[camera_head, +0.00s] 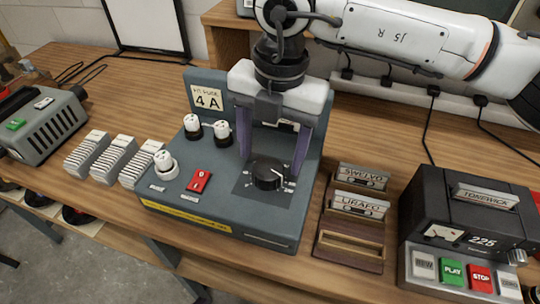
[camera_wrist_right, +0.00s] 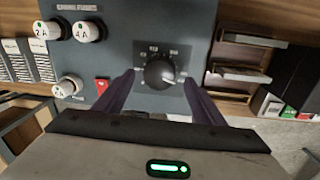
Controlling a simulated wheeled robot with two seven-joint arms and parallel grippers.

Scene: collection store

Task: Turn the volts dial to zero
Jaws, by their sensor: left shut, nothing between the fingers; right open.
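The volts dial (camera_head: 267,177) is a round black knob on a dark plate on the blue-grey power unit (camera_head: 225,219). Where the dial points I cannot tell surely. My right gripper (camera_head: 271,166) points down over the dial, open. In the wrist view its two purple fingers (camera_wrist_right: 159,77) stand on either side of the knob, and contact is not visible. My left gripper is not in view.
White-topped fuses (camera_head: 222,133) and a red switch (camera_head: 199,181) sit left of the dial. White card stacks (camera_head: 114,156) stand further left. A wooden cassette rack (camera_head: 349,247) and a black tape player (camera_head: 466,230) stand to the right.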

